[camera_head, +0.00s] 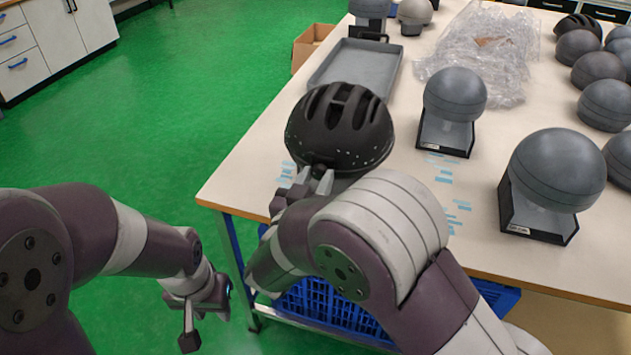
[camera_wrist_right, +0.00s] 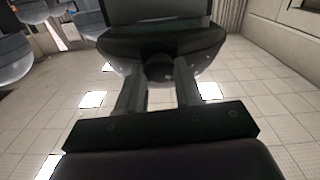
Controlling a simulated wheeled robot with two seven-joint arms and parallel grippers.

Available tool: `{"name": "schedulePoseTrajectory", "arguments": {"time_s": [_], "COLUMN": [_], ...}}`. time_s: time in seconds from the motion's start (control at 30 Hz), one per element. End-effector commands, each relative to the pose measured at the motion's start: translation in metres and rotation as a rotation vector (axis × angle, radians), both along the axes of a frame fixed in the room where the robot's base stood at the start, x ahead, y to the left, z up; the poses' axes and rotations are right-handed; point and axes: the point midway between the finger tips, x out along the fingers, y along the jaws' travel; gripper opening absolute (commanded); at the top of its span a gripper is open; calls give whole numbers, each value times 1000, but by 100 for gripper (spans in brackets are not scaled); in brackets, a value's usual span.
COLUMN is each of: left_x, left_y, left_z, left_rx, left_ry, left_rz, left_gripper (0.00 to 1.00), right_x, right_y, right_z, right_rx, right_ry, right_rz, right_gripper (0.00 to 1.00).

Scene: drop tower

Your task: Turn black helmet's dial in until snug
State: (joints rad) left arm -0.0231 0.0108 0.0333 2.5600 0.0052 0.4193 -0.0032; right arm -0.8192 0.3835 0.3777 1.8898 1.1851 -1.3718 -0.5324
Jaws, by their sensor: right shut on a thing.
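The black helmet (camera_head: 340,128) sits on a grey headform at the near left part of the table, its vents on top. My right gripper (camera_head: 323,183) is at the helmet's near lower edge. In the right wrist view the helmet's dark rim (camera_wrist_right: 205,48) fills the top, and the round dark dial (camera_wrist_right: 159,69) lies between the fingertips of my right gripper (camera_wrist_right: 158,76), which is shut on it. The dial is mostly hidden in the head view. My left gripper (camera_head: 205,316) hangs low at the left, off the table, empty, with its fingers apart.
Grey headforms on black stands (camera_head: 455,95) (camera_head: 558,170) stand right of the helmet. A grey tray (camera_head: 357,64) and clear plastic wrap (camera_head: 480,50) lie farther back. Blue tape strips mark the table. A blue crate (camera_head: 320,305) is under the table. Green floor is open at left.

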Motion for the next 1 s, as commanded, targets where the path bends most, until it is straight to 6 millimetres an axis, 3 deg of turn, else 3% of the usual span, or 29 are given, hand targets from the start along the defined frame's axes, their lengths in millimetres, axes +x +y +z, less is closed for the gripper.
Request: {"name": "schedulePoseTrajectory", "arguments": {"time_s": [1.0], "left_x": [0], "left_y": [0], "left_z": [-80], "left_rx": [0], "left_ry": [0], "left_rz": [0], "left_gripper": [37], "right_x": [0], "right_y": [-1], "right_z": [-4], "right_rx": [841], "right_ry": [-279], "right_rz": [11], "right_gripper": [4]}}
